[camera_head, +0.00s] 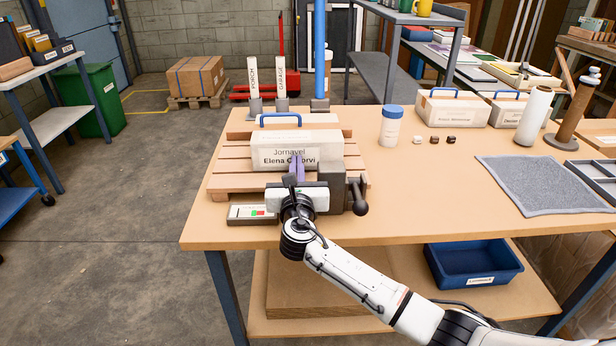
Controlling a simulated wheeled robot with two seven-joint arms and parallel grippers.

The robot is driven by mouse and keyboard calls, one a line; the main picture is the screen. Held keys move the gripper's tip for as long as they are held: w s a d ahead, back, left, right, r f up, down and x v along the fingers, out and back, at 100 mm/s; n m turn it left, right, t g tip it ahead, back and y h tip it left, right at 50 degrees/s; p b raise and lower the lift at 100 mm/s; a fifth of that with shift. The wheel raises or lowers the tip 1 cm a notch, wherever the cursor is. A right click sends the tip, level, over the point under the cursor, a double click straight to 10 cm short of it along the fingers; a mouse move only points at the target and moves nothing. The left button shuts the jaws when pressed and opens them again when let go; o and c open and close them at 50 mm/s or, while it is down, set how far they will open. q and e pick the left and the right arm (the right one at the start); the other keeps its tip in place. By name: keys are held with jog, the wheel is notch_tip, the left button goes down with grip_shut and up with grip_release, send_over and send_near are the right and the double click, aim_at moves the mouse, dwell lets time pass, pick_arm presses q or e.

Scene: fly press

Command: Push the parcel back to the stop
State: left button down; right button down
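The parcel (268,153) is a white box with a blue handle on top and the printed name "Jornavel Elena", partly covered. It sits upright on a slatted wooden pallet (232,167). A wooden bar (240,127) lies across the back, behind the parcel, and looks like the stop; the parcel hides whether a gap is left between them. My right gripper (297,168) is in front of the parcel, its narrow purple fingers together and pointing at the front face. They look at or very near it; I cannot tell if they touch. My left gripper is not in view.
A dark block with a knobbed lever (359,196) stands right of my gripper. A white bottle with blue lid (391,126), small cubes and a grey mat (543,184) lie further right. Two labelled posts (281,85) stand behind. The table's front edge is close.

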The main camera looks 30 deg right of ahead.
jog(key=shift+d, duration=0.1)
dwell(0.3)
jog(key=shift+s+a+p, duration=0.2)
jog(key=shift+a+p, duration=0.05)
jog(key=shift+p, duration=0.1)
jog(key=p+v, duration=0.1)
jog(key=v, duration=0.2)
jog(key=shift+a+r+p, duration=0.1)
jog(key=shift+r+p, duration=0.1)
jog(key=shift+p, duration=0.2)
jog(key=v, duration=1)
jog(key=shift+s+f, duration=0.2)
jog(key=shift+s, duration=0.05)
